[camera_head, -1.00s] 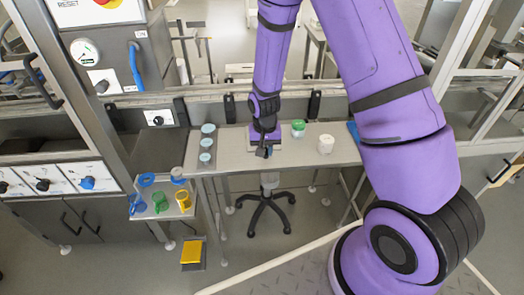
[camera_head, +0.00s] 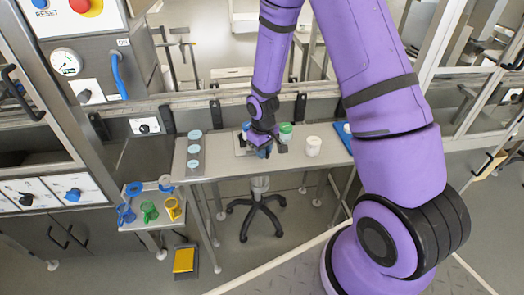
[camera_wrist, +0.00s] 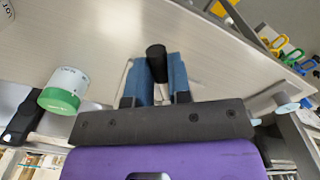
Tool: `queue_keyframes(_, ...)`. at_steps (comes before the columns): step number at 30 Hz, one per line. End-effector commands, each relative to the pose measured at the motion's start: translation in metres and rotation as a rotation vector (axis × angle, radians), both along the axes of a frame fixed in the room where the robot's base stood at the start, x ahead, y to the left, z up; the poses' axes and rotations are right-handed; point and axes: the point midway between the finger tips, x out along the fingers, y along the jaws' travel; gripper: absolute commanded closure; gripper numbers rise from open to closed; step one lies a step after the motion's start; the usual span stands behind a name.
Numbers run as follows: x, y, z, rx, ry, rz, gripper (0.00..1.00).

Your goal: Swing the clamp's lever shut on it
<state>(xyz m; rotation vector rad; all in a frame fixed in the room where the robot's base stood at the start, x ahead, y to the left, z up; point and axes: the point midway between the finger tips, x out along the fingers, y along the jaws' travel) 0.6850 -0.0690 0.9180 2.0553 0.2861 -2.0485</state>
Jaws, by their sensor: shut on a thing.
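My gripper (camera_wrist: 156,85) has blue fingers, which are closed around a black cylindrical grip (camera_wrist: 156,62), apparently the clamp's lever end. In the head view my gripper (camera_head: 264,152) is low over the bench's front part. A jar with a green lid (camera_head: 286,131) stands just right of it; it also shows left of the fingers in the wrist view (camera_wrist: 64,90). Part of a pale plate (camera_head: 240,142) and a small blue thing (camera_head: 245,128) show left of my arm. The clamp's body is mostly hidden by my gripper.
A white jar (camera_head: 313,146) stands further right on the bench (camera_head: 222,165). The bench between the lids and my gripper is clear.

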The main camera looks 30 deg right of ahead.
Motion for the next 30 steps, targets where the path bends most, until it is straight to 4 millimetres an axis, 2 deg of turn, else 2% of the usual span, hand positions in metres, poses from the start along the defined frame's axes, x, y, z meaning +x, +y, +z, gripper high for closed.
queue_keyframes(14,0.0006,-0.0011,0.0002,-0.001,-0.001,0.016,1.0)
queue_keyframes(15,0.0006,-0.0011,0.0002,-0.001,-0.001,0.016,0.77)
queue_keyframes(18,0.0005,-0.0011,0.0002,-0.001,0.0,0.015,0.56)
queue_keyframes(30,0.0006,-0.0007,0.006,0.0,-0.001,0.014,0.56)
